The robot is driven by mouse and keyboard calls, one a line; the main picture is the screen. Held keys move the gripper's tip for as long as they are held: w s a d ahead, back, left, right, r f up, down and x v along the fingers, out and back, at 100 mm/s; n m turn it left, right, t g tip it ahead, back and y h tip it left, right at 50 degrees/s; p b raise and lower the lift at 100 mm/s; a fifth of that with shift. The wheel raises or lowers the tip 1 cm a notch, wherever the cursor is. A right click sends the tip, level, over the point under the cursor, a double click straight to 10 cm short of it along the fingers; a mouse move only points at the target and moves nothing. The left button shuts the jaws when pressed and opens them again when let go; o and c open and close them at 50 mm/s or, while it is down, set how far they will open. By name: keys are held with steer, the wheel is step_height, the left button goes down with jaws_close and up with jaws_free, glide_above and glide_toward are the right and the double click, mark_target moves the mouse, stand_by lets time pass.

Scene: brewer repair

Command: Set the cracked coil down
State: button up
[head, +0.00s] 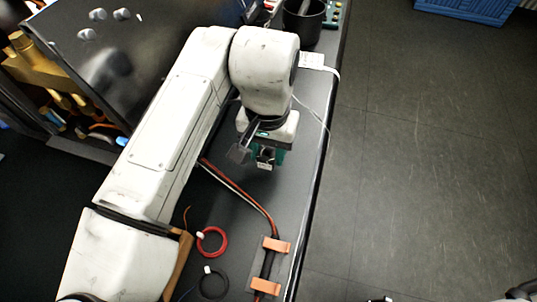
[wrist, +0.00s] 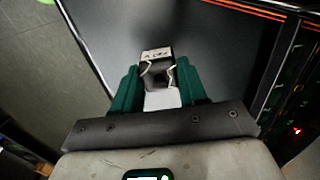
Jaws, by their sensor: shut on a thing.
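My gripper (head: 270,146) is shut on the cracked coil (head: 264,164), a small dark block with a pale label, over the dark worktop (head: 305,110) near its right edge. In the wrist view the coil (wrist: 156,56) sits between the two teal fingers of my gripper (wrist: 158,78), with thin pale wires on its face and a white part nearer my palm. I cannot make out a crack. I cannot tell whether the coil touches the worktop.
A red wire loop (head: 225,243) and a black wire loop (head: 213,286) lie on the worktop, near a cable bundle in orange clips (head: 276,245). A black cup (head: 303,22) stands at the far end. The floor drops away to the right.

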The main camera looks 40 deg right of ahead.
steer(key=shift+s+f, duration=0.1)
steer(key=shift+f, duration=1.2)
steer(key=shift+f, duration=0.15)
steer(key=o, duration=1.1)
step_height(320, 180, up, 12)
steer(key=shift+r, duration=0.15)
